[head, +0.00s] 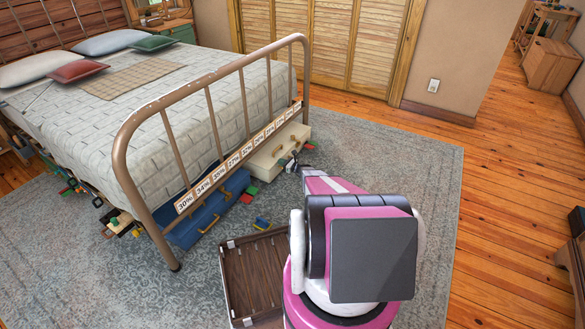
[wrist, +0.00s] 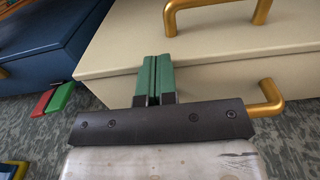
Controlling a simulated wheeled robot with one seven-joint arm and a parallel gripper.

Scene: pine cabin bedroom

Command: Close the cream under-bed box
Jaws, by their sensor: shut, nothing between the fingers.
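The cream under-bed box (head: 268,158) sticks out from under the foot of the bed in the head view. In the wrist view the cream box (wrist: 205,50) fills the upper middle and right. One gold handle (wrist: 218,10) is on its upper face and another gold handle (wrist: 262,100) is on the face nearer me. A seam runs between these faces. My gripper (wrist: 153,62) is shut and empty, its green fingers overlapping the box's near edge in the picture. I cannot tell whether they touch it. In the head view my gripper (head: 291,166) is by the box's near side.
A blue box (head: 208,218) stands left of the cream one and also shows in the wrist view (wrist: 45,40). Small coloured blocks (head: 250,191) lie between them. An open brown case (head: 256,275) lies on the rug. The bed's metal footboard (head: 215,125) rises above the boxes.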

